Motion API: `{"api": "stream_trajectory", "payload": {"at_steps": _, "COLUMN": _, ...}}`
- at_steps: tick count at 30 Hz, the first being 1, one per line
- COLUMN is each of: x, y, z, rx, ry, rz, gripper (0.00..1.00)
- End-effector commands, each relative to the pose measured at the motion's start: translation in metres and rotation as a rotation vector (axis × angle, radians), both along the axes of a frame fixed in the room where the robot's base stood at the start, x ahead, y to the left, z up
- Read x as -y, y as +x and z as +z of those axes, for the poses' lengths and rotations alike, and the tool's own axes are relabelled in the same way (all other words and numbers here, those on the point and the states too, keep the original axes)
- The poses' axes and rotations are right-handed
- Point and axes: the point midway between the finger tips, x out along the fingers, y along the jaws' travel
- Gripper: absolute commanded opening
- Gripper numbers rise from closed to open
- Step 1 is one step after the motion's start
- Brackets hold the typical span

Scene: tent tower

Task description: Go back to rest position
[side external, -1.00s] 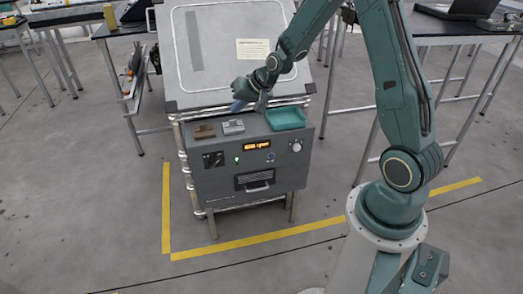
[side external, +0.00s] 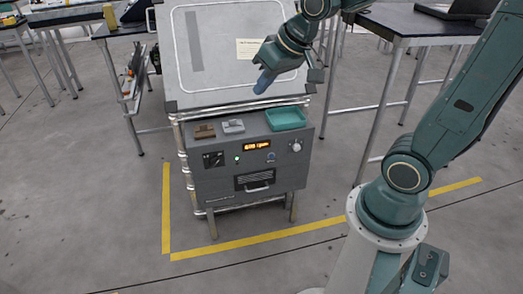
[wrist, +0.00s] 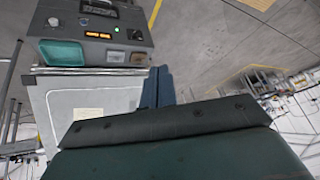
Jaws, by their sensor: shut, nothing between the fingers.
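My gripper (side external: 265,80) is shut and empty. It hangs in the air in front of the grey upright board, above and clear of the control box. In the wrist view its blue fingers (wrist: 158,88) lie together, with the box beyond them. The grey control box (side external: 245,165) has an orange lit display (side external: 257,146), a small green light (side external: 237,161), knobs and a drawer handle. On its top are a teal tray (side external: 286,119), a light grey block (side external: 233,126) and a brown block (side external: 204,131).
The grey board (side external: 225,60) with a paper label (side external: 253,48) stands behind the box. Dark tables (side external: 425,24) stand at the back right and back left. Yellow tape (side external: 250,238) marks the floor around the box. The floor in front is open.

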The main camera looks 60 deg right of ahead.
Motion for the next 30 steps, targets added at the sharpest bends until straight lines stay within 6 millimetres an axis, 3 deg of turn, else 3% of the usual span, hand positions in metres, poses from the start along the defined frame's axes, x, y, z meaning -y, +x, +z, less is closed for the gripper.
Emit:
{"api": "stream_trajectory", "payload": {"at_steps": 9, "x": -0.019, "y": -0.069, "z": 0.022, "rx": -0.021, "ry": -0.07, "rz": 0.091, "gripper": 0.0}}
{"api": "stream_trajectory", "payload": {"at_steps": 18, "x": -0.027, "y": -0.126, "z": 0.027, "rx": -0.043, "ry": -0.113, "rz": 0.158, "gripper": 0.0}}
{"api": "stream_trajectory", "payload": {"at_steps": 24, "x": -0.028, "y": -0.142, "z": 0.026, "rx": -0.053, "ry": -0.122, "rz": 0.175, "gripper": 0.0}}
{"api": "stream_trajectory", "payload": {"at_steps": 30, "x": -0.028, "y": -0.143, "z": 0.025, "rx": -0.055, "ry": -0.123, "rz": 0.177, "gripper": 0.0}}
